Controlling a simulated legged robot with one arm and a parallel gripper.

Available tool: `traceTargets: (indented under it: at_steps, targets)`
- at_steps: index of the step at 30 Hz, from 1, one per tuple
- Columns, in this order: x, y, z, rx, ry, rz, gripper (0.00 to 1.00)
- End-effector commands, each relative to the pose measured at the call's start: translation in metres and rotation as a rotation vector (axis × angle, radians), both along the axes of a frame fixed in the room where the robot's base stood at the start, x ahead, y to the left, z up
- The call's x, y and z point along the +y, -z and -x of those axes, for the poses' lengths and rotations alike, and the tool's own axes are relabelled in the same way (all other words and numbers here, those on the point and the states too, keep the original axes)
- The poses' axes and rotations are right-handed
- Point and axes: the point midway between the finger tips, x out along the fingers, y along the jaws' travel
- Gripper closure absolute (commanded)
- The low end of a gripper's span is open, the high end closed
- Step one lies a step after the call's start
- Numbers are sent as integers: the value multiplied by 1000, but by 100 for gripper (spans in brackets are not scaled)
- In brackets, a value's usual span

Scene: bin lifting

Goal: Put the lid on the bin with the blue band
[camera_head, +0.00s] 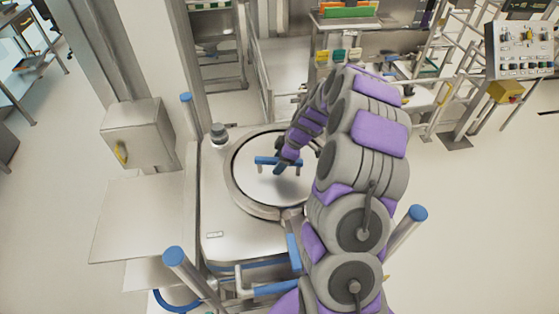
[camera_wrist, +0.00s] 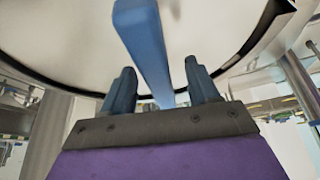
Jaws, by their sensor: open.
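The round white lid (camera_head: 258,187) with a dark rim lies flat on top of a metal machine, inside a metal ring. A blue bar handle (camera_head: 265,160) stands across its middle. The lid (camera_wrist: 220,30) and the handle (camera_wrist: 147,45) also show close up in the wrist view. My gripper (camera_head: 287,163) is at the handle. In the wrist view my gripper's (camera_wrist: 160,85) two dark blue fingers are apart, with the bar between them and gaps on both sides. My arm hides the right part of the lid. I cannot clearly make out a bin with a blue band.
The metal machine (camera_head: 230,245) has blue-capped posts (camera_head: 175,257) at its corners. A grey box (camera_head: 138,135) on a column stands at the left. A control panel (camera_head: 525,50) is at the upper right. Open floor (camera_head: 490,230) lies to the right.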

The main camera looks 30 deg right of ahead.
Motion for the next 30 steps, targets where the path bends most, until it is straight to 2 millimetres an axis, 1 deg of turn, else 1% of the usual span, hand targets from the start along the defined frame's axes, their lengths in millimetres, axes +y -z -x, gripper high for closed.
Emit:
traceTargets:
  at_steps: [4,8,15,24,27,30]
  targets:
    - [-5,-11,1,-5,2,1,40]
    - [-14,-32,6,-6,3,2,40]
    - [-33,-82,16,-8,4,3,40]
    - [-54,-136,28,-6,4,2,40]
    - [-58,-147,31,-3,2,0,40]
    - [-60,-153,33,0,1,-1,40]
